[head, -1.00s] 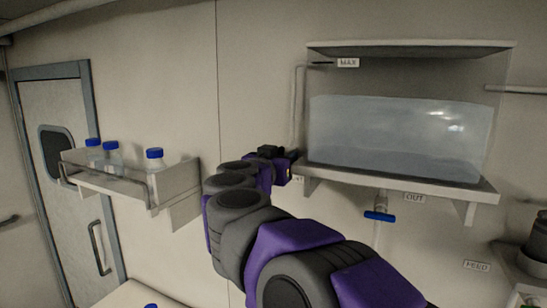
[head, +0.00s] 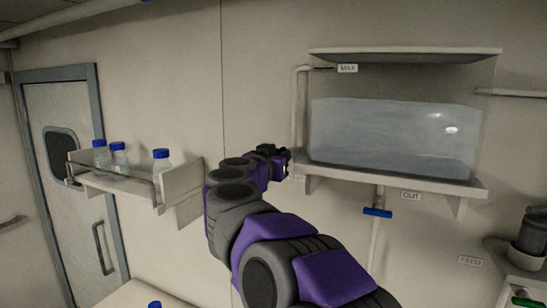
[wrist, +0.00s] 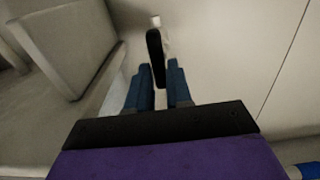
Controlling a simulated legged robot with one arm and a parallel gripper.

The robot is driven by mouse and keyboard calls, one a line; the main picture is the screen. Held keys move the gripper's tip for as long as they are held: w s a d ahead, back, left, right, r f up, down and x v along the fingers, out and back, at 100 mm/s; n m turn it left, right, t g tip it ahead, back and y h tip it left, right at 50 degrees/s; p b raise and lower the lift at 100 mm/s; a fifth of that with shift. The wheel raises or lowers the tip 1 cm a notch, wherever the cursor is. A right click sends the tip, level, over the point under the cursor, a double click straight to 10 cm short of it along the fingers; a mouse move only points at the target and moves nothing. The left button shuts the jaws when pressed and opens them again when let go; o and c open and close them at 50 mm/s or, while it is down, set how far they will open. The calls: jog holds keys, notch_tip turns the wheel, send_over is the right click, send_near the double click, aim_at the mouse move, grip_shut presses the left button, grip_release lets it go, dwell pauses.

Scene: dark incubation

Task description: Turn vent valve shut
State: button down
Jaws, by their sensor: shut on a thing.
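My gripper (head: 288,164) is at the lower left corner of the water tank (head: 390,135), beside the pale pipe that runs down the tank's left side. In the wrist view my two blue fingers (wrist: 160,88) are closed around a dark, flat, elongated handle (wrist: 155,52), which I take to be the vent valve's handle. It points away from the gripper toward a small pale fitting on the wall. In the head view my gripper hides this handle. A small label (head: 297,178) beside my gripper is partly covered and unreadable.
A blue valve handle (head: 377,212) sits on the pipe under the tank, near the OUT label (head: 411,196). The tank's shelf (head: 400,185) is close to my gripper. A wall rack (head: 185,187) with blue-capped bottles is on the left, before a door (head: 75,200).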

jog(key=shift+w+d+m, duration=0.15)
jog(key=shift+d+m, duration=0.15)
jog(key=shift+d, duration=0.1)
jog(key=shift+s+d+r+m+b, duration=0.15)
jog(key=shift+m+b, duration=0.25)
jog(key=shift+m, duration=2.5)
jog(key=shift+s+d+f+m+b, duration=0.15)
jog(key=shift+m+b, duration=0.25)
jog(key=shift+m, duration=2.5)
jog(key=shift+s+d+r+m+b, duration=0.15)
jog(key=shift+m+b, duration=0.25)
jog(key=shift+m, duration=2.5)
jog(key=shift+w, duration=0.2)
jog(key=c, duration=1.1)
grip_release()
jog(key=shift+f, duration=0.3)
jog(key=shift+w+f, duration=0.1)
jog(key=shift+f, duration=0.05)
